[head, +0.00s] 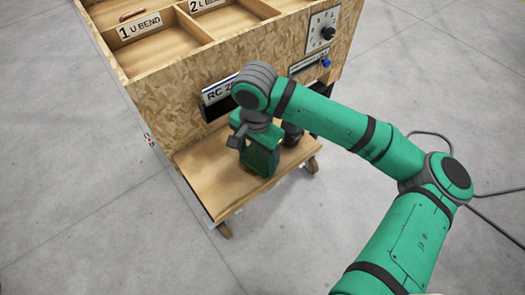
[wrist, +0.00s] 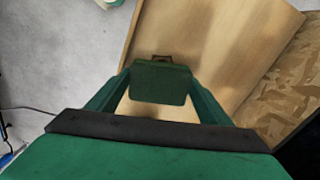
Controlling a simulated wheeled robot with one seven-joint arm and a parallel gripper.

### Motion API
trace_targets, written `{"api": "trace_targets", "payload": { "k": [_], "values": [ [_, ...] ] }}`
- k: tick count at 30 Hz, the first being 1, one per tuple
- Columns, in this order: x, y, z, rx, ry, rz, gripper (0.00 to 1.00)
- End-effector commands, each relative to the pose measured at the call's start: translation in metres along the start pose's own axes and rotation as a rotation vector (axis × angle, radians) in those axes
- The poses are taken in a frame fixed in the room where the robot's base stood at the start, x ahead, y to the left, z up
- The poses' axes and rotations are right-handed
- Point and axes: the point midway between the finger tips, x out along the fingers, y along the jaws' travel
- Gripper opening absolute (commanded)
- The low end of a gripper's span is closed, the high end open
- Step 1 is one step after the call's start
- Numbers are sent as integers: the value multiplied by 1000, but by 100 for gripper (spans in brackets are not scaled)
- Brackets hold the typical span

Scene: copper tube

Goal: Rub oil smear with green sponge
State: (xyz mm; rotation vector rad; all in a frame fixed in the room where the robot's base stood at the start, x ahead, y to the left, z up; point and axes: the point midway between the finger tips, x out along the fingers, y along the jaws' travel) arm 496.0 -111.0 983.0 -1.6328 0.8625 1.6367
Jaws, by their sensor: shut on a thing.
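My gripper (head: 260,158) points down over the low wooden shelf (head: 205,185) at the front of the cart. In the wrist view my gripper (wrist: 160,90) is shut on the dark green sponge (wrist: 160,82), held between its two fingers above the shelf (wrist: 225,25). I cannot tell whether the sponge touches the wood. A small brown patch (wrist: 155,58) shows just beyond the sponge's far edge; I cannot tell whether it is part of the oil smear. In the head view the gripper hides the sponge, and no smear can be made out.
The chipboard cart (head: 165,90) rises behind the shelf, with open bins on top, labels, and a dial panel (head: 322,30). A dark object (head: 293,134) is partly hidden beside my gripper. A cable (head: 432,135) lies at right.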

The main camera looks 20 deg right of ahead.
Motion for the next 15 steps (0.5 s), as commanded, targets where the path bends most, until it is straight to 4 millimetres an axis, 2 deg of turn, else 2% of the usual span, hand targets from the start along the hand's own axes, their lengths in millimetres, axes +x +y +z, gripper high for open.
{"api": "trace_targets", "payload": {
  "k": [8,15],
  "values": [
    [0,-3,9,-1,0,-1,49],
    [2,-7,27,-2,-1,-1,49]
  ]
}}
